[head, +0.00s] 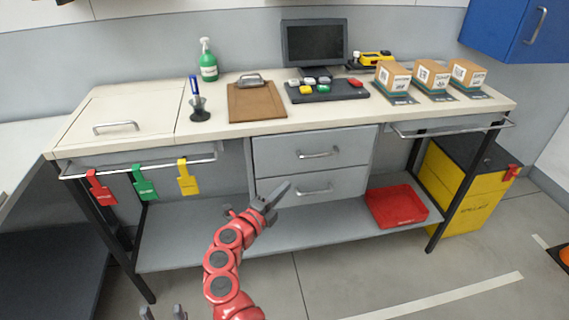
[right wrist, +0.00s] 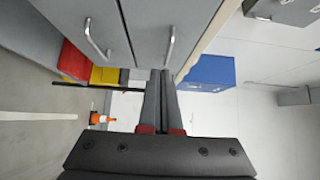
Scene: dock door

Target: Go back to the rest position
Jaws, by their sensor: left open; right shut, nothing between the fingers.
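My right gripper (head: 279,194) is at the end of the red arm in the middle of the head view, in front of the drawers. Its fingers are together with nothing between them. In the right wrist view (right wrist: 160,85) the two fingers lie side by side, pointing toward the drawer fronts. My left gripper (head: 164,313) shows only as two fingertips at the bottom edge of the head view. They stand apart and the space between them is empty. The rest of the left arm is out of view.
The workbench (head: 140,142) spans the view. Two closed drawers (head: 308,152) are behind my right gripper. A red tray (head: 397,206) sits on the lower shelf. Red, green and yellow tags (head: 188,178) hang from the front rail. Grey floor (head: 390,270) in front is clear.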

